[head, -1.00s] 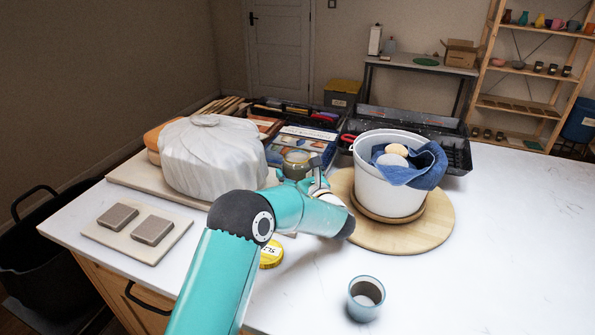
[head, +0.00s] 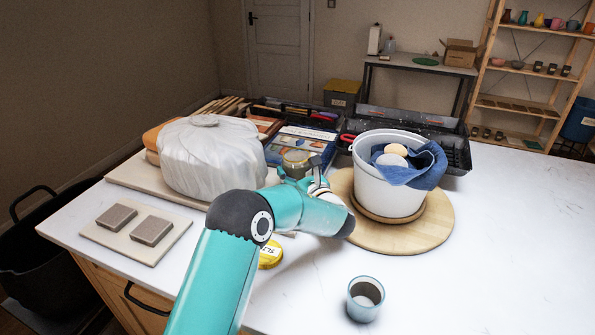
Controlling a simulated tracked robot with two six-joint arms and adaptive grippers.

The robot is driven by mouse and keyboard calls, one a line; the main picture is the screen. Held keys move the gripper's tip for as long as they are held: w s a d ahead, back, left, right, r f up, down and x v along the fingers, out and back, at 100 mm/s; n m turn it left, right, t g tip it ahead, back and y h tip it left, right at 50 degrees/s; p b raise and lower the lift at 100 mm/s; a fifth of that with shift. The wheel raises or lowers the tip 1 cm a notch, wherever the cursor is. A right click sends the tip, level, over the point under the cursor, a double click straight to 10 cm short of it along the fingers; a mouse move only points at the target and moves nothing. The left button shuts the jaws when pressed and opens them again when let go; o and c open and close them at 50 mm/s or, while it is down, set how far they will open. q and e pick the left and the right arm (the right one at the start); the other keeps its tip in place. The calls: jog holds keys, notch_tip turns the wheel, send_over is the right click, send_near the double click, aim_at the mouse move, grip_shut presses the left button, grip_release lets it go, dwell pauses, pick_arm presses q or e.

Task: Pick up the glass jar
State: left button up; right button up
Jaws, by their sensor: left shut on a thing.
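The glass jar (head: 297,156) is small, with a brownish rim or content, and it shows in the head view just beyond my left arm's wrist. Its lower part is hidden by my arm. My left gripper (head: 300,172) is at the jar and shut on it, with a dark finger part showing at the jar's right side. Whether the jar touches the table is hidden. My right gripper is not in view.
A white bucket (head: 385,190) with a blue cloth stands on a round wooden board (head: 432,228) to the right. A plastic-wrapped lump (head: 212,160) is to the left. A yellow lid (head: 270,255) and a blue cup (head: 365,298) are nearer. The table's right side is clear.

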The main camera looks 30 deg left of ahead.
pick_arm(q)
notch_tip(320, 180, up, 20)
dwell(1.6)
jog(key=shift+r, duration=0.15)
